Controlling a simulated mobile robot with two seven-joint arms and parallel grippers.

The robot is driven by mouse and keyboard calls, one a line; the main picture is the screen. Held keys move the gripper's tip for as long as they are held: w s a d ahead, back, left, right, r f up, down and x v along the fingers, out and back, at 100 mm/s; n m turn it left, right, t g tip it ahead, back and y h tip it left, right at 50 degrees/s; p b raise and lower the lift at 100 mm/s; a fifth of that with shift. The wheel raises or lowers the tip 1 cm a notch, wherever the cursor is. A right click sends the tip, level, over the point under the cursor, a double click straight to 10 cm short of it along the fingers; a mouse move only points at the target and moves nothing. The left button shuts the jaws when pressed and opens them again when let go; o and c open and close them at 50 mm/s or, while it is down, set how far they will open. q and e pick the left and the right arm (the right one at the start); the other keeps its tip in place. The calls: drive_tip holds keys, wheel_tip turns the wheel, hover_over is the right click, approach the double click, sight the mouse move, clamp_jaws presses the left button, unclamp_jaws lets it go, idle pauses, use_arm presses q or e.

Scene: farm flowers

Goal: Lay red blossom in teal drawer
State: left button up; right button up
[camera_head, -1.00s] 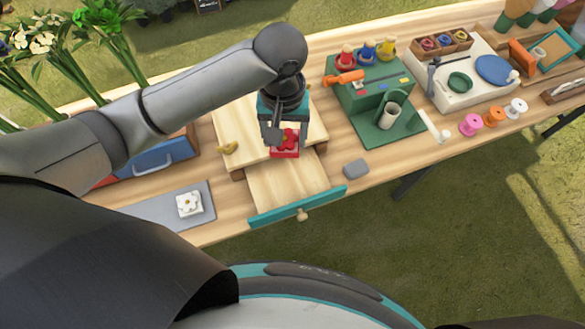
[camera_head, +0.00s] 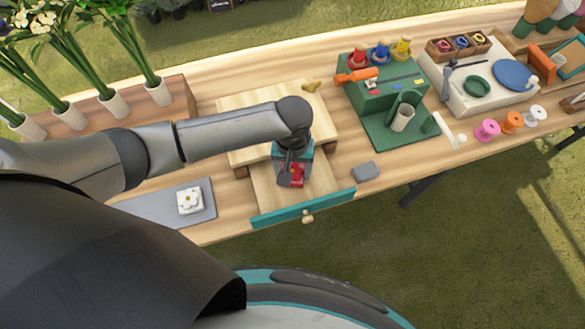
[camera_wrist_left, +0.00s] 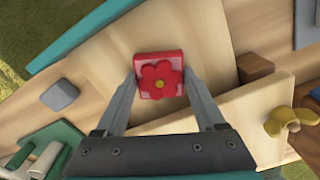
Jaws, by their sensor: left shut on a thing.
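The red blossom (camera_head: 297,172) is a flower on a small square block. My left gripper (camera_head: 291,182) is shut on it and holds it over the pulled-out teal drawer (camera_head: 262,181). In the left wrist view the blossom (camera_wrist_left: 160,76) sits between the two fingertips (camera_wrist_left: 160,80), face toward the camera, above the drawer's pale wooden floor. The drawer's teal front (camera_wrist_left: 80,40) is at the upper left there. Whether the block touches the floor I cannot tell. My right gripper is not in view.
A wooden stand (camera_head: 318,122) is over the drawer's back part. A grey block (camera_head: 366,171) lies right of the drawer. A white flower block (camera_head: 190,200) lies on a grey mat (camera_head: 157,207) at left. A green station (camera_head: 375,100) stands to the right.

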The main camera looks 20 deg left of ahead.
use_arm(q)
drive_tip(key=o, duration=1.3)
wheel_tip(320, 180, up, 12)
drive_tip(key=p, duration=0.3)
drive_tip(key=shift+r, duration=0.1)
